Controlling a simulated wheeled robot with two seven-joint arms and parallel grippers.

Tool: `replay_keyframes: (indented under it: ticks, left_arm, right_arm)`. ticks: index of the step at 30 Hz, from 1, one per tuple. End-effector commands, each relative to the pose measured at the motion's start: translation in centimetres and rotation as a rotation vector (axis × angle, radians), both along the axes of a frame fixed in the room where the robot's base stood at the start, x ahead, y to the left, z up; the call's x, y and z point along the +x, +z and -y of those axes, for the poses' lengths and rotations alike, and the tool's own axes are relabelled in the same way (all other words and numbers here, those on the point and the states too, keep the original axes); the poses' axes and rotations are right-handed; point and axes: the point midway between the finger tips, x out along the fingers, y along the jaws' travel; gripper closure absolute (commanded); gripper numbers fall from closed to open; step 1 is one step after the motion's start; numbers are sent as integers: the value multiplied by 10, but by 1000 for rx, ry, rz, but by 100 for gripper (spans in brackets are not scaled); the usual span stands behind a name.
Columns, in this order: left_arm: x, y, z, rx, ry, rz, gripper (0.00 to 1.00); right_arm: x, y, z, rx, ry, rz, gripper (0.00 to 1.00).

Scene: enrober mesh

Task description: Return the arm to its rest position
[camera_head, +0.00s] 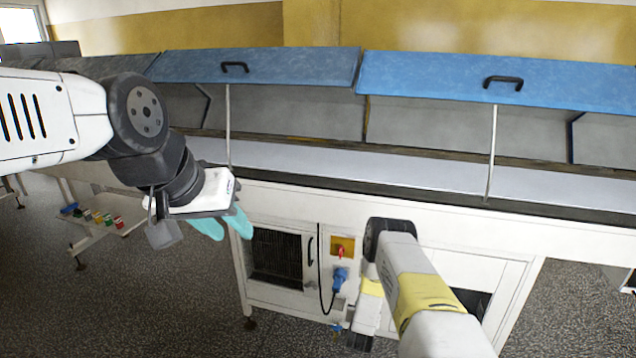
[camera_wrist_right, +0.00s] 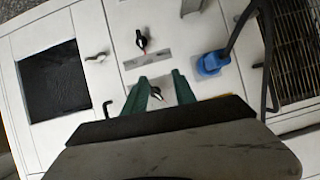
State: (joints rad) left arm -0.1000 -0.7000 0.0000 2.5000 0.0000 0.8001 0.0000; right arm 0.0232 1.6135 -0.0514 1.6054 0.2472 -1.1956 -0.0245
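My left arm comes in from the left in the head view, raised in front of the conveyor line. Its gripper (camera_head: 228,230) points down, with two teal fingers spread apart and nothing visible between them. My right arm reaches in from the bottom right, low in front of the machine's cabinet. Its gripper is mostly hidden behind the arm in the head view. In the right wrist view my right gripper (camera_wrist_right: 163,82) shows two dark green fingers with a gap between them and no held object. They point toward the cabinet front.
The long machine has raised blue lids (camera_head: 260,72) and a white cabinet below. The cabinet carries a black grille (camera_head: 276,255), a red switch (camera_head: 340,253) and a blue plug (camera_head: 340,277) with a cable. Small coloured items (camera_head: 97,217) lie on a low shelf at left.

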Motion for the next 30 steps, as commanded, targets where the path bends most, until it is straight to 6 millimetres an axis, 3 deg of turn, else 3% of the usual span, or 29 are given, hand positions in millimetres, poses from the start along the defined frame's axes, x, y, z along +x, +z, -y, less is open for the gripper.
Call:
replay_keyframes:
  ticks: [1,6,10,14,17,22,26,30]
  left_arm:
    - [0,0,0,0,0,0,64]
    - [0,0,0,0,0,0,64]
    - [0,0,0,0,0,0,64]
    - [0,0,0,0,0,0,64]
    - [0,0,0,0,0,0,64]
    - [0,0,0,0,0,0,64]
    - [0,0,0,0,0,0,64]
    - [0,0,0,0,0,0,64]
  right_arm:
    - [15,22,0,11,4,1,67]
    - [56,103,-4,61,33,-40,67]
    - [74,173,-8,100,64,-78,67]
    - [78,245,-14,132,100,-117,67]
    - [71,299,-18,153,128,-147,67]
    - [42,385,-24,180,180,-199,67]
    - [6,445,-29,191,222,-240,67]
    - [-44,499,-32,197,264,-285,67]
